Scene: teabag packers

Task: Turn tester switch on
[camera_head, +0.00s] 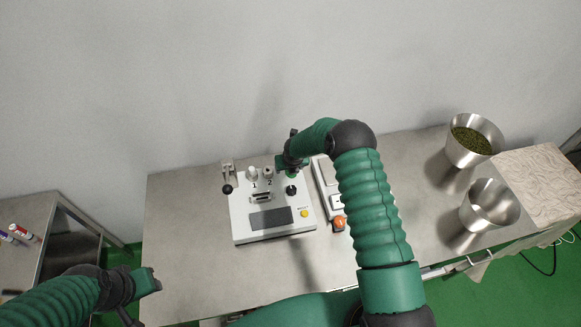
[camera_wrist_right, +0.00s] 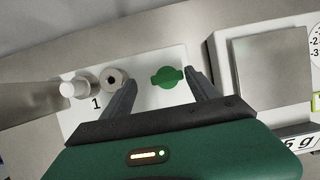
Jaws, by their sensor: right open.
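The white tester (camera_head: 240,222) stands on the metal table, with a dark screen, a yellow button and black-knobbed levers. Its green round switch (camera_wrist_right: 167,77) has a raised bar across it and shows in the right wrist view. My right gripper (camera_wrist_right: 160,77) is open, its two dark fingers on either side of the green switch in that view. I cannot tell whether they touch it. In the head view my right gripper (camera_head: 290,160) is over the tester's back right corner. My left gripper (camera_head: 146,296) is at the lower left, away from the tester; its jaws are unclear.
A scale (camera_wrist_right: 270,75) stands close to the right of the tester. An orange button (camera_head: 339,223) is near it. The table left of the tester is clear.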

